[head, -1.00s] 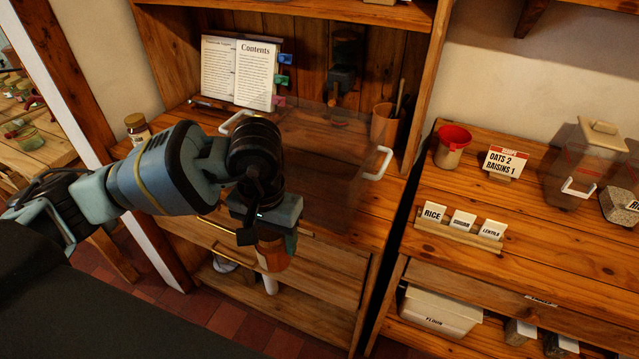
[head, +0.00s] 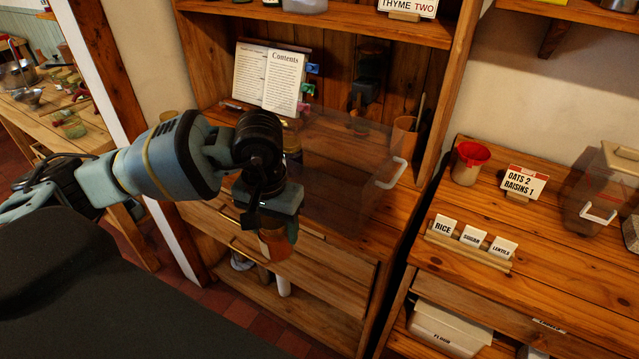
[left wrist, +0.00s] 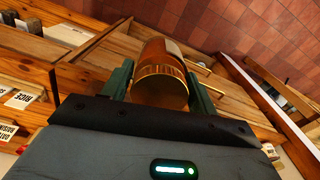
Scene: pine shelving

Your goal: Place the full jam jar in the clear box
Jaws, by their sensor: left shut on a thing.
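My left gripper (head: 272,226) is shut on the jam jar (head: 277,244), an orange-brown jar hanging in front of the shelf's drawer front. In the left wrist view the jar (left wrist: 158,75) sits between the two green fingers, its gold lid facing the camera. The clear box (head: 340,165) stands on the pine worktop behind and to the right of the gripper, with a white handle on its right side. My arm hides part of its left side. The jar is outside the box. My right gripper is not in view.
An open recipe book (head: 270,78) stands behind the box. A terracotta pot (head: 403,138) stands at the box's back right. On the right counter are a red-rimmed pot (head: 467,163), a label rack (head: 470,246) and a clear dispenser (head: 598,185). A dark gap separates the two units.

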